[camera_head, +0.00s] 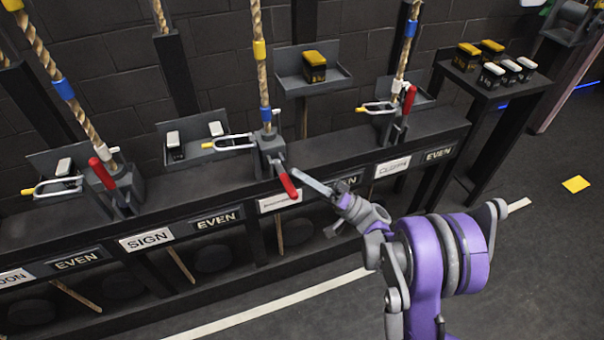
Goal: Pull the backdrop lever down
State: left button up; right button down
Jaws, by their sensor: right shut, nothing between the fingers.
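A lever with a red handle (286,182) stands at the middle station of the long dark rack, above a small white label (279,200) too small to read surely. The handle tilts down toward the front of the rack. My right gripper (306,180), on a purple arm, is shut and empty. Its fingertips are just right of the red handle; I cannot tell whether they touch it. My left gripper is out of view.
Other red-handled levers stand at left (101,173) and right (409,98), both pointing up. Ropes with coloured bands rise behind them. A side table (505,93) holds several black blocks with yellow or white tops.

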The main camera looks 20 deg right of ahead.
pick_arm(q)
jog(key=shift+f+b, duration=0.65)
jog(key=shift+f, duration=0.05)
pick_arm(e)
jog(key=f, duration=0.2)
jog(key=shift+s+f, duration=0.25)
jog(key=shift+f, duration=0.05)
jog(key=shift+s+f, duration=0.1)
jog(key=shift+f, duration=0.05)
notch_tip(320, 180, up, 4)
jog(key=d+p, duration=0.3)
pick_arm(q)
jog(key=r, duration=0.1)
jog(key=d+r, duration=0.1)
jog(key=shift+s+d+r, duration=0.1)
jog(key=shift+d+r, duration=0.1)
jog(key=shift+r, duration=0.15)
pick_arm(e)
jog(key=d+f, duration=0.6)
jog(key=f, duration=0.1)
jog(key=shift+f, duration=0.15)
jog(key=shift+s, duration=0.1)
